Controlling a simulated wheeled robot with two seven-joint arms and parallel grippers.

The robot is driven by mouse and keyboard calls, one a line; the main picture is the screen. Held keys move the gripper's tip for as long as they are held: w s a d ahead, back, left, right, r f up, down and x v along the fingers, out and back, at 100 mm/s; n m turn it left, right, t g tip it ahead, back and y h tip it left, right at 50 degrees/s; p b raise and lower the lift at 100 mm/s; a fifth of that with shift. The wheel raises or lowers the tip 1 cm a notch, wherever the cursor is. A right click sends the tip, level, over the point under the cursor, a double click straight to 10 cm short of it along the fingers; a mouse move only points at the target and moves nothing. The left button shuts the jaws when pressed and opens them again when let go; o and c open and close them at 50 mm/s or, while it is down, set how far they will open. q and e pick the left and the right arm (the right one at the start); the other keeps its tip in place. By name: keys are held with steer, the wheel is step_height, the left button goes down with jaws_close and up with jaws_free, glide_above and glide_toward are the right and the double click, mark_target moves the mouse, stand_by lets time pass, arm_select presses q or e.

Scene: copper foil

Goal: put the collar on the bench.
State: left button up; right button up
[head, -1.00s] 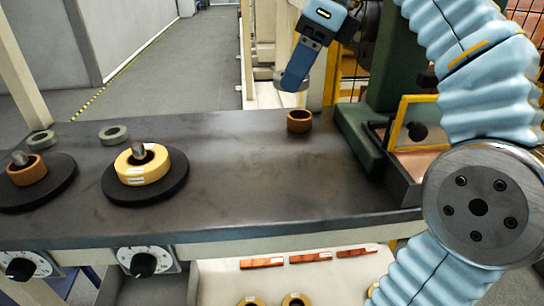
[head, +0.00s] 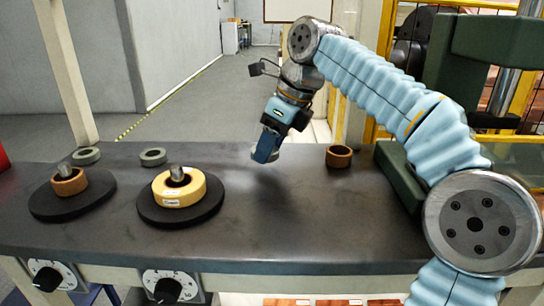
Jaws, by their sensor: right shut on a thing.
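My right gripper (head: 267,148) hangs over the back part of the bench (head: 300,215), pointing down. It is shut on a grey-green collar (head: 256,153), mostly hidden behind the fingers. The collar seems to be slightly above the bench top; the exact gap cannot be told. Two similar grey-green rings lie flat at the back left of the bench, one at the far left (head: 86,155) and one to its right (head: 153,157). My left gripper is not in view.
Two black discs with metal posts stand on the bench: the left disc (head: 45,207) carries a copper roll (head: 69,183), the right disc (head: 152,212) a yellow roll (head: 178,192). A loose copper ring (head: 339,156) stands right of my gripper. The bench's middle is clear.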

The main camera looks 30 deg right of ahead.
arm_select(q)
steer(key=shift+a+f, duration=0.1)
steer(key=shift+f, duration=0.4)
arm_select(e)
steer(key=shift+s+f, duration=0.15)
steer(key=shift+f, duration=0.8)
steer(key=shift+f, duration=0.2)
steer(key=o, duration=1.2)
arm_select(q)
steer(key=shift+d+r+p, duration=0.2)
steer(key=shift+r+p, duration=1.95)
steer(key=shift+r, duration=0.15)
arm_select(e)
steer(key=shift+v, duration=6.15)
